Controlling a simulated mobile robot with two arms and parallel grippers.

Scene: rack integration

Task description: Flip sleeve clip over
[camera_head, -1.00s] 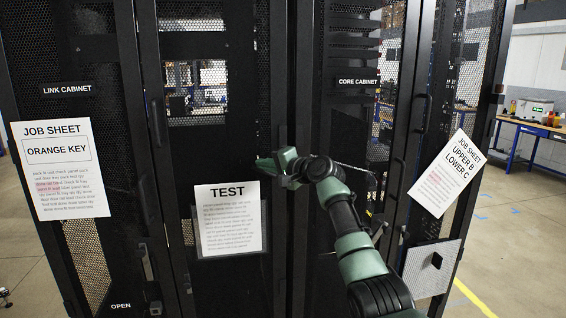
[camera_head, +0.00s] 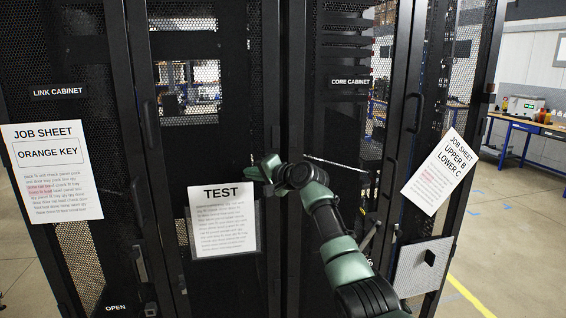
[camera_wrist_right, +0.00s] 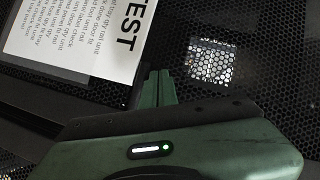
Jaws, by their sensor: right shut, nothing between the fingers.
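The white TEST sheet (camera_head: 223,228) sits in a dark sleeve on the black mesh cabinet door. It also shows in the right wrist view (camera_wrist_right: 75,40), at the upper left. I cannot make out a separate clip on the sleeve. My right gripper (camera_head: 251,173), green and black, is just above the sheet's upper right corner in the head view. In the right wrist view its fingers (camera_wrist_right: 161,80) are together and empty, to the right of the sheet and in front of the mesh. Whether they touch the door is not clear. My left gripper is not in view.
An ORANGE KEY job sheet (camera_head: 55,177) hangs on the left door. A tilted job sheet (camera_head: 436,172) and a light plate with a black hole (camera_head: 422,268) are at the right. Door handles (camera_head: 412,108) stick out. The floor at the right is clear before a blue bench (camera_head: 530,130).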

